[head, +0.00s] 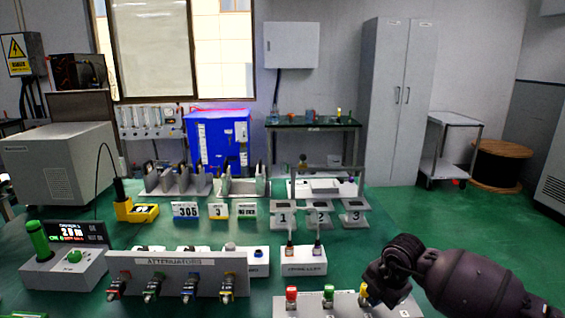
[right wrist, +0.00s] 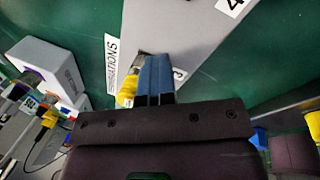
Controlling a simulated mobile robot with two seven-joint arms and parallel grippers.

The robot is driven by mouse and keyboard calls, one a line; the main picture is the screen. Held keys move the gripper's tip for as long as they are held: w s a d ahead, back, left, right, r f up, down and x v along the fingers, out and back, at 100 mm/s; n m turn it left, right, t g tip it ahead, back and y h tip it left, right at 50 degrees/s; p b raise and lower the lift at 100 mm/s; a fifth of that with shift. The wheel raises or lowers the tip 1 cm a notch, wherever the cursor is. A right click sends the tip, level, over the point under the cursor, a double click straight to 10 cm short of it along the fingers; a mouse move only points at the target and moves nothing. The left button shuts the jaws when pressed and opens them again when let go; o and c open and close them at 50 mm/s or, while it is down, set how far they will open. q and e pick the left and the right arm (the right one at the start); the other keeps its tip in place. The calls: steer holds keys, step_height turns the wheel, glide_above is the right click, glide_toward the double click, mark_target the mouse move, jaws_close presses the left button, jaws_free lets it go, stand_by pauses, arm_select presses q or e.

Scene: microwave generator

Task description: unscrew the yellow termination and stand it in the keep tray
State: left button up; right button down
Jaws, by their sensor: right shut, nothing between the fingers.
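The yellow termination (head: 364,293) stands on the grey terminations block (head: 340,306) at the lower right of the head view, partly covered by my right arm. In the right wrist view the yellow termination (right wrist: 127,90) shows beside the blue fingers of my right gripper (right wrist: 155,76), on their left. The fingers are shut together with nothing between them, low over the block near the label 3. Whether they touch the termination I cannot tell. My left gripper is not in view. I cannot pick out the keep tray with certainty.
A red termination (head: 291,297) and a green one (head: 328,296) stand on the same block. The attenuators panel (head: 178,270) is to the left. A white box with two connectors (head: 304,262) stands behind the block, with numbered stands (head: 318,215) farther back.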

steer(key=shift+s+d+r+p, duration=0.1)
steer(key=shift+s+d+p, duration=0.05)
steer(key=shift+p, duration=0.15)
steer(key=shift+s+d, duration=0.1)
steer(key=shift+r, duration=0.1)
steer(key=shift+w+a+p+v, duration=0.1)
steer(key=shift+w+p+v, duration=0.1)
steer(key=shift+p+v, duration=0.6)
steer(key=shift+w+a+p+v, duration=0.2)
steer(key=shift+p+v, duration=0.2)
steer(key=shift+v, duration=0.7)
steer(key=shift+w+a+p+v, duration=0.1)
steer(key=shift+w+p+v, duration=0.1)
steer(key=shift+p+v, duration=0.6)
steer(key=shift+s+d+r, duration=0.1)
steer(key=shift+r, duration=0.15)
